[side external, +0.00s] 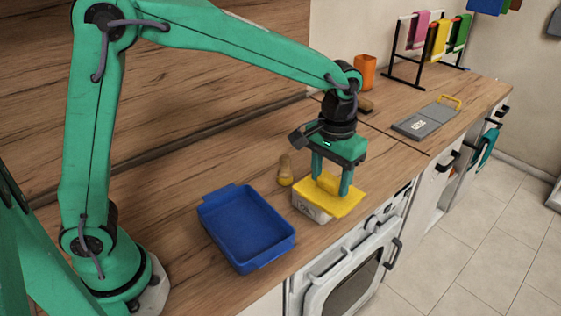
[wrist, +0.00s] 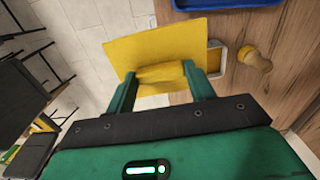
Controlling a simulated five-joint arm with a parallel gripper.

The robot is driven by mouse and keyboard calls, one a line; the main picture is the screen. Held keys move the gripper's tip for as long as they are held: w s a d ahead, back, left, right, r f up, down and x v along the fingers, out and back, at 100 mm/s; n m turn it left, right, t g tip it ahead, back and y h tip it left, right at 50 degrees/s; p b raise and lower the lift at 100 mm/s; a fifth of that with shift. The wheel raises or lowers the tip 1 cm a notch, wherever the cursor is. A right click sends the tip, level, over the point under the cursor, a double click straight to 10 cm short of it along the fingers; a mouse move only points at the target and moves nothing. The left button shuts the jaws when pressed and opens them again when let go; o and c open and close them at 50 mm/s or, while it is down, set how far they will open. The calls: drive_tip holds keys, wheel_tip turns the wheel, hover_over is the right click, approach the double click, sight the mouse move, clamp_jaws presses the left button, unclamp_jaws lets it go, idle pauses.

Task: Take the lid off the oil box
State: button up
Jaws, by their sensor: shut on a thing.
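The oil box (side external: 308,207) is a small pale box with dark lettering on the counter near its front edge, in front of my arm. Its yellow lid (side external: 342,207) is a flat plate with a raised grip block. My gripper (side external: 331,182) is shut on that block, with one finger on each side. In the wrist view the lid (wrist: 130,55) is between my fingers and sits off to the left of the box, whose open corner and pale rim (wrist: 217,60) show at its right. The lid hides the rest of the box. I cannot tell the gap between them.
A blue tray (side external: 205,215) stands left of the box. A small wooden object (side external: 285,172) stands just behind it. A grey board with a yellow handle (side external: 425,122), an orange cup (side external: 365,72) and a towel rack (side external: 408,75) are farther right. The oven (side external: 345,280) is below the edge.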

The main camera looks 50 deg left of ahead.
sight(330, 181)
drive_tip(key=shift+r, duration=0.2)
drive_tip(key=shift+r, duration=1.35)
drive_tip(key=shift+w, duration=0.1)
drive_tip(key=shift+w, duration=0.35)
drive_tip(key=w+a+n, duration=0.1)
drive_tip(key=w+a, duration=0.3)
drive_tip(key=w, duration=0.6)
drive_tip(key=w+a+n, duration=0.2)
drive_tip(key=w+a, duration=0.2)
drive_tip(key=w, duration=0.6)
drive_tip(key=shift+a, duration=0.3)
